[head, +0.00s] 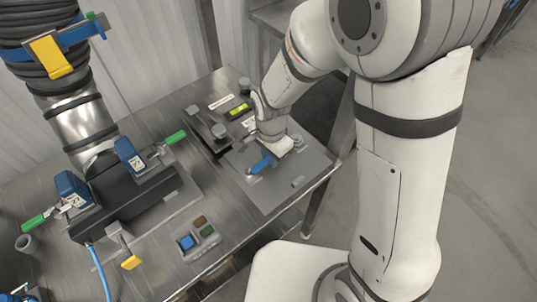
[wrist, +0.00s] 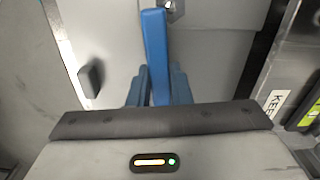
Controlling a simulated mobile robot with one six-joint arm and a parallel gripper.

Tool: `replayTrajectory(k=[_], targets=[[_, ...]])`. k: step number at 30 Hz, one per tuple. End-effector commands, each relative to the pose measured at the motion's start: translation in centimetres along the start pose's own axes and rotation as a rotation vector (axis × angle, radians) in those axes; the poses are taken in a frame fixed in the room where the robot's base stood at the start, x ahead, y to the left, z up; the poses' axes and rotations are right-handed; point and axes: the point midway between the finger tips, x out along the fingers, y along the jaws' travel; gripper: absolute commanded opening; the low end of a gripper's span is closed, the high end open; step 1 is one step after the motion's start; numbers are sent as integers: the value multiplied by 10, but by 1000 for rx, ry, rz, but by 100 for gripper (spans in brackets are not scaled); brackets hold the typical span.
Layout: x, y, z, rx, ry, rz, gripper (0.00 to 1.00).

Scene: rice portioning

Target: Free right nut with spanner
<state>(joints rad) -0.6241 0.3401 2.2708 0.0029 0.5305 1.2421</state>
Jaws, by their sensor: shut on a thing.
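The blue spanner (head: 261,164) is over the grey plate at the right of the bench in the head view. In the wrist view the spanner (wrist: 155,50) runs up from between my blue fingers. My gripper (wrist: 153,92) is shut on its near part. A shiny metal nut (wrist: 174,8) is at the spanner's far end, at the top edge of the wrist view. In the head view my gripper (head: 276,151) hides the spanner's near end.
A dark fixture (head: 205,130) and a yellow-green level (head: 238,111) stand behind. A pipe with green-handled clamps (head: 130,190) fills the left. A small tray (head: 205,250) sits in front.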

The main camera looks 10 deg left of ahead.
Motion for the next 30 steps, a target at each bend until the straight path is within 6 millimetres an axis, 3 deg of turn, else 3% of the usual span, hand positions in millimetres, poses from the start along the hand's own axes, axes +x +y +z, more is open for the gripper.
replayTrajectory(k=[30], targets=[[0,22,-3,-203,0,-1,0]])
